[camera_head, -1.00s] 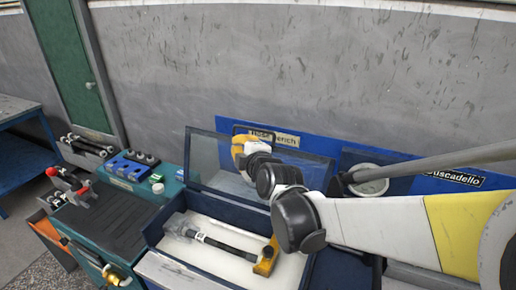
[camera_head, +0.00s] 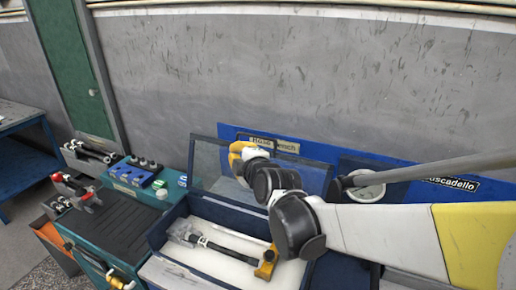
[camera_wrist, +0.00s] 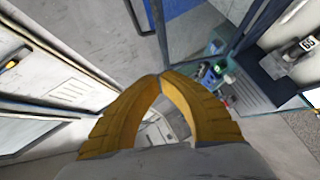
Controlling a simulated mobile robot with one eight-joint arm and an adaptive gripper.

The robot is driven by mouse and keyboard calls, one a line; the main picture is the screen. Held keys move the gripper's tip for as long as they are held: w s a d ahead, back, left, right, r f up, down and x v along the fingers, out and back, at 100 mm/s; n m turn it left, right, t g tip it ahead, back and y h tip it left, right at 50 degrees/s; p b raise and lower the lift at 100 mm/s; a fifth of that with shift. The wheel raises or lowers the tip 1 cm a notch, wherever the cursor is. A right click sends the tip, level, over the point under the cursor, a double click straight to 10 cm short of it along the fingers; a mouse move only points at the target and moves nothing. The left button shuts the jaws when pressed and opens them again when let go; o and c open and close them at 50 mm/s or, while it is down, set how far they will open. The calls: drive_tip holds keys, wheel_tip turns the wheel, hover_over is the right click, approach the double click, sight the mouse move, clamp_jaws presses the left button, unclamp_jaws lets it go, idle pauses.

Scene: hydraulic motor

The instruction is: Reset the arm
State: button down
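My arm comes in from the right in the head view and bends up to my gripper (camera_head: 240,157), whose yellow part shows in front of the raised clear lid of a blue case. In the wrist view, the two yellow ribbed fingers of my gripper (camera_wrist: 161,75) arch together and their tips appear to meet. Nothing shows held between them. Part of the gripper is hidden behind my own wrist in the head view.
Below my arm, the open blue case (camera_head: 156,237) holds a dark-shafted tool (camera_head: 228,250) with a yellow end on white foam. Left are a green workbench (camera_head: 105,230) and a blue table (camera_head: 22,122). A grey wall (camera_head: 300,65) stands behind.

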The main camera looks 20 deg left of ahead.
drive_tip(key=p+v, duration=0.2)
drive_tip(key=v, duration=0.8)
drive_tip(key=s+d+f+m+g+h+b, duration=0.1)
drive_tip(key=s+d+f+m+h+b, duration=0.15)
drive_tip(key=d+m, duration=0.65)
drive_tip(key=s+d+f+m+h+b, duration=0.1)
drive_tip(key=d+f+m+h+b, duration=0.2)
drive_tip(key=d, duration=1.1)
drive_tip(key=s+d+f+m+g+h, duration=0.1)
drive_tip(key=s+d+f+m, duration=0.3)
drive_tip(key=d, duration=0.4)
drive_tip(key=s+d+f+m+g+h+b, duration=0.1)
drive_tip(key=s+d+f+m+g+h, duration=0.1)
drive_tip(key=s+d+m, duration=0.5)
wheel_tip(320, 180, down, 2)
drive_tip(key=shift+s+d+f+h, duration=0.15)
drive_tip(key=shift+s+d+h, duration=0.4)
drive_tip(key=shift+h, duration=0.2)
